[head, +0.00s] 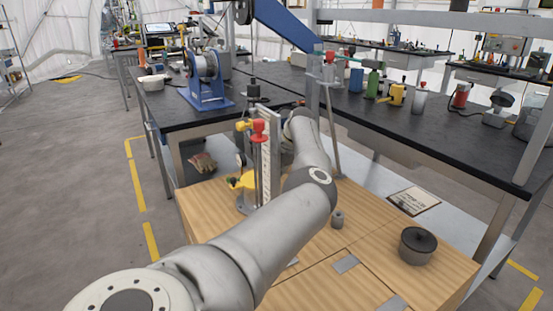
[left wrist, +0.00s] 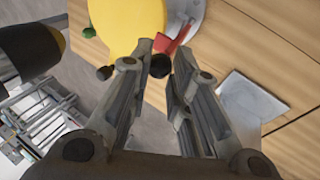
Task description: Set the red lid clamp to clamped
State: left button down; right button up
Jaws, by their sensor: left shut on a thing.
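The red lid clamp (left wrist: 174,38) shows in the left wrist view as a short red lever beside a round yellow body (left wrist: 128,25). My left gripper (left wrist: 163,58) has its fingertips on either side of the lever's near end, with a small black ball (left wrist: 160,66) between the fingers. It is shut on the lever, though the contact is partly hidden. In the head view my left arm reaches over the wooden bench, and its gripper cannot be made out clearly. A stand with a red knob (head: 259,126) and a yellow base part (head: 244,181) is beside it. My right gripper is not in view.
A black worktable (head: 440,150) with bottles stands behind. Grey floor (head: 80,200) is open at the left.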

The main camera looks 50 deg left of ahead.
pick_arm(q)
jog(key=shift+s+a+f, duration=0.2)
jog(key=shift+a, duration=0.45)
jog(key=c, duration=1.6)
grip_release()
jog(key=shift+c, duration=0.2)
jog(key=o, duration=0.3)
jog(key=shift+a+f, duration=0.45)
jog(key=shift+a, duration=0.05)
jog(key=shift+o, duration=0.2)
jog(key=shift+w+d+r, duration=0.1)
jog(key=shift+d+r, duration=0.2)
jog(key=shift+r, duration=0.1)
jog(key=shift+w+d+r, duration=0.2)
jog(key=shift+r, duration=0.25)
jog(key=v, duration=1)
jog(key=shift+r, duration=0.35)
jog(key=shift+d, duration=0.1)
